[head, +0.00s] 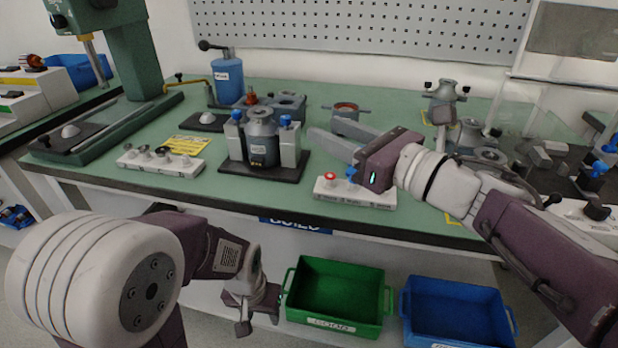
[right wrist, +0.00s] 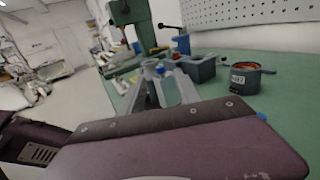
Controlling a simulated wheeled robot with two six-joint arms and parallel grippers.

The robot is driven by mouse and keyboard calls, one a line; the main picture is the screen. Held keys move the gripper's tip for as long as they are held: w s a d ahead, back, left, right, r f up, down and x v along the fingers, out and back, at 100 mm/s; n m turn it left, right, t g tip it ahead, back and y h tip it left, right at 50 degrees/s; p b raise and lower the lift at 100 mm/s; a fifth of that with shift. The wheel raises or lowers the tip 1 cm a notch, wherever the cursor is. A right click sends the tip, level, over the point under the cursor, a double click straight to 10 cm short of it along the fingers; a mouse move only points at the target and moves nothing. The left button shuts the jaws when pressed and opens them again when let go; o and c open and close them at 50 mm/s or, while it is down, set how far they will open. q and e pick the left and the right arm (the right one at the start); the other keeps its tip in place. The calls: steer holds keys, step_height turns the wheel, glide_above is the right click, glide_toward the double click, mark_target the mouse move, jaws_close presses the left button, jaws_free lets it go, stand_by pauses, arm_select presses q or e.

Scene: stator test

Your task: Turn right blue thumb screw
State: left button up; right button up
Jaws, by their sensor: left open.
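The dark fixture base (head: 232,172) stands on the green bench with a grey motor housing (head: 262,128) clamped between two light blocks. The right blue thumb screw (head: 285,121) tops the right block; the left blue thumb screw (head: 237,115) tops the left one. My right gripper (head: 318,138) is to the right of the right screw, fingers pointing left, open and apart from it. In the right wrist view the gripper's fingers (right wrist: 160,92) are spread, with the fixture beyond them. My left gripper (head: 250,308) is open and empty, low in front of the bench.
A white button box (head: 352,196) sits below my right gripper. A white strip with several knobs (head: 160,163) lies left of the fixture. A grey part with a copper ring (head: 346,112) stands behind my right fingers. Green (head: 335,318) and blue (head: 455,335) bins are below the bench.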

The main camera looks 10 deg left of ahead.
mark_target(289, 121)
steer(key=shift+a+f, duration=0.3)
steer(key=shift+f, duration=0.55)
steer(key=shift+d+r, duration=0.1)
steer(key=shift+r, duration=0.05)
steer(key=b+x, duration=0.1)
steer(key=x, duration=0.8)
jaws_close()
